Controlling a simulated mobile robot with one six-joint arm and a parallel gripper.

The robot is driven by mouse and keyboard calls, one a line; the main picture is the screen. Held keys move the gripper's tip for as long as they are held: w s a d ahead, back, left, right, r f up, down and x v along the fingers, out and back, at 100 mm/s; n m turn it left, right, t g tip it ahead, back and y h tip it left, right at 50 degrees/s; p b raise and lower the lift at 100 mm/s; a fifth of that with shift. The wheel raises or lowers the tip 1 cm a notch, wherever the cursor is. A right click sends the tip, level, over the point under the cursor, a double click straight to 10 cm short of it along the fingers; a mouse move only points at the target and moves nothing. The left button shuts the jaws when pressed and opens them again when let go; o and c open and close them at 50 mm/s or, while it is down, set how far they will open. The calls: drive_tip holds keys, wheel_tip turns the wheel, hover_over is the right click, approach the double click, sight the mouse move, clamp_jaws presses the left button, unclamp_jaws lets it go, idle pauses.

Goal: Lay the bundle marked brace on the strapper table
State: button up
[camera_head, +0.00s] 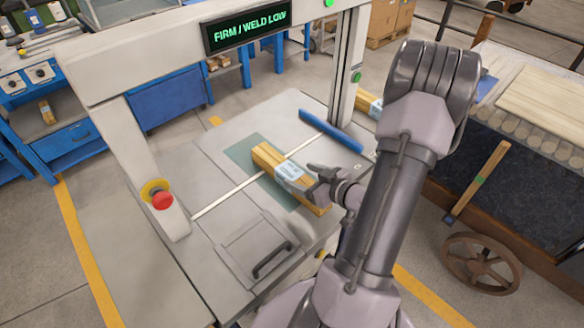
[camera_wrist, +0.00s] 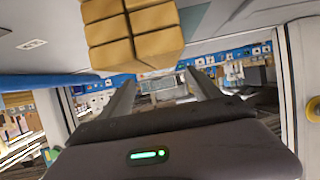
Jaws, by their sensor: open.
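A bundle of light wood sticks (camera_head: 268,157) with a pale label lies on the strapper table (camera_head: 225,165), over a green mat area (camera_head: 240,152). The label's writing is too small to read. My gripper (camera_head: 316,178) is open at the bundle's right side, near its front end. In the wrist view the bundle's block-like stick ends (camera_wrist: 135,35) show at the top, beyond the two spread fingers of my gripper (camera_wrist: 160,80), with nothing between them. I cannot tell whether a finger touches the bundle.
The strapper's arch carries a display (camera_head: 246,26) reading "FIRM / WELD LOW". A red button (camera_head: 162,200) is on its left post. A blue bar (camera_head: 331,131) lies behind the bundle. A black handle (camera_head: 272,260) is in front. A roller stand with timber (camera_head: 545,100) is at right.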

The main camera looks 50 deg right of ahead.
drive_tip(key=p+v, duration=0.1)
drive_tip(key=v, duration=0.5)
drive_tip(key=shift+r, duration=0.1)
drive_tip(key=w+d+r+g, duration=0.1)
drive_tip(key=w+r+g+h, duration=0.1)
drive_tip(key=w, duration=0.1)
drive_tip(key=w+d+r+g+h, duration=0.1)
drive_tip(key=w, duration=0.1)
drive_tip(key=shift+d+r, duration=0.3)
drive_tip(key=shift+d, duration=0.05)
wheel_tip(320, 180, up, 5)
drive_tip(key=g+h, duration=0.1)
drive_tip(key=g, duration=0.1)
hover_over(295, 176)
drive_tip(key=w+a+r+m+h, duration=0.1)
drive_tip(key=w+a+r+m, duration=0.1)
drive_tip(key=a+r, duration=0.4)
drive_tip(key=s+a+r+g+y, duration=0.1)
drive_tip(key=s+a, duration=0.3)
drive_tip(key=a, duration=0.6)
drive_tip(key=s+a+r+y, duration=0.3)
drive_tip(key=s+a+y, duration=0.1)
drive_tip(key=a, duration=0.6)
drive_tip(key=s+a+r+m+g+y, duration=0.1)
drive_tip(key=s+a, duration=0.3)
drive_tip(key=a, duration=0.5)
drive_tip(key=shift+s+a+r+g+y, duration=0.15)
drive_tip(key=shift+a+r+g+y, duration=0.2)
drive_tip(key=shift+r+y, duration=0.35)
